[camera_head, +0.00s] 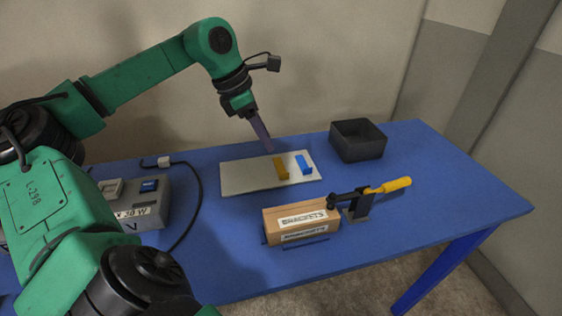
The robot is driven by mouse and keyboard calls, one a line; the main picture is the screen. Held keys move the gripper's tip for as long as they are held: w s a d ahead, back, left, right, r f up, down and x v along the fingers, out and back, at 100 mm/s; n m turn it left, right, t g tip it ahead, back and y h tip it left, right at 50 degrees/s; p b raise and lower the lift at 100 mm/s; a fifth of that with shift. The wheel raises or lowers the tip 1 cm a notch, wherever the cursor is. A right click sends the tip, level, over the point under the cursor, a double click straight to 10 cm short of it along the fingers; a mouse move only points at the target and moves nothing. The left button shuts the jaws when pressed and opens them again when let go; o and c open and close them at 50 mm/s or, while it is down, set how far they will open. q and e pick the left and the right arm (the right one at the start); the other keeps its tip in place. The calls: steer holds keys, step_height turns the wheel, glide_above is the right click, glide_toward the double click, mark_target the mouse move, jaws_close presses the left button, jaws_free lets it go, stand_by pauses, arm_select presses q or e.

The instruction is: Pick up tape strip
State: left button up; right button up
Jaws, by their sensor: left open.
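A light board (240,178) lies on the blue table. On its right half sit two small strip-like pieces, a yellow-brown one (281,169) and a blue one (304,165), side by side with a gap. I cannot tell for certain which one is the tape strip. My left gripper (267,146) points down above the back of the board, a little behind and left of the yellow-brown piece. It is open, though its fingers overlap from this angle, and it appears empty. My right gripper is not in view.
A black open bin (358,140) stands right of the board. A brown box labelled BRACKETS (301,221) and a black clamp with a yellow handle (388,187) are in front. A grey console (146,205) with a cable is at left. The table's right end (455,190) is clear.

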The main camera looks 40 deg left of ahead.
mark_target(287, 173)
arm_select(q)
steer(key=p+x, duration=0.3)
steer(key=x, duration=0.8)
steer(key=shift+d, duration=0.15)
steer(key=shift+w+f, duration=0.15)
steer(key=shift+f, duration=0.3)
jaws_close()
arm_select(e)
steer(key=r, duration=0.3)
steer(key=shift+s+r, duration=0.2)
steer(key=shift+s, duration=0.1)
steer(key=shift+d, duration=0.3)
